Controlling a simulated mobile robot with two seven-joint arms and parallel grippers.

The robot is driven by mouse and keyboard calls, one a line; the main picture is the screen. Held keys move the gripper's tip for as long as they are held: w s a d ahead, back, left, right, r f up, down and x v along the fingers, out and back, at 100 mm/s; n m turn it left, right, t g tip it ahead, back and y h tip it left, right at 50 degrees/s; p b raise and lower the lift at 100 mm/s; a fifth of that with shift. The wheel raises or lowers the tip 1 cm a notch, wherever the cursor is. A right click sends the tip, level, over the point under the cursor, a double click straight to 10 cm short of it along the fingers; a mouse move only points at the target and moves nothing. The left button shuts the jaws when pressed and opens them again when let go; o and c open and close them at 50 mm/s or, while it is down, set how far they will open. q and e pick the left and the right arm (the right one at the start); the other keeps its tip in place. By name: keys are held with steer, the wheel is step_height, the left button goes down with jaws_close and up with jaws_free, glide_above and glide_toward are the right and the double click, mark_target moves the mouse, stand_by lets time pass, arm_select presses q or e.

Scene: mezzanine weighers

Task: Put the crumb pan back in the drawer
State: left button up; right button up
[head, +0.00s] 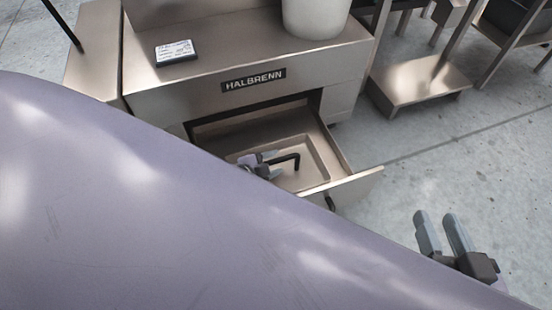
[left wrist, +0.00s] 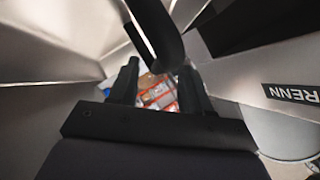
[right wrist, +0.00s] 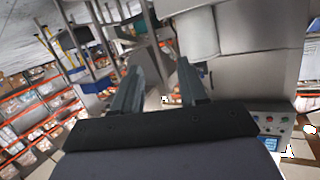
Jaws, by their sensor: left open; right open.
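The drawer (head: 352,186) is pulled open below the HALBRENN plate. The crumb pan (head: 313,170), a shallow metal tray with a dark bent handle (head: 288,160), is inside the drawer; I cannot tell whether it lies flat on the bottom. My left gripper (head: 272,163) is open, low over the pan beside the handle. In the left wrist view a dark bar (left wrist: 157,35), apparently the handle, passes close by the open fingers (left wrist: 160,85). My right gripper (head: 445,233) is open and empty, right of the drawer over the floor. My own arm hides the drawer's near left part.
The metal machine (head: 220,90) carries a label card (head: 175,52) and a white round container (head: 315,15) on top. A low metal platform (head: 415,82) and racks stand at the back right. The floor (head: 440,150) right of the drawer is clear.

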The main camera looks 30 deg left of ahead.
arm_select(q)
steer(key=p+v, duration=0.4)
steer(key=v, duration=0.6)
arm_select(e)
steer(key=a+g, duration=0.1)
steer(key=a+m+g+y, duration=0.1)
steer(key=shift+w+a+r, duration=0.2)
steer(key=shift+w+a, duration=0.15)
arm_select(q)
steer(key=shift+s+r, duration=0.1)
steer(key=shift+s, duration=0.05)
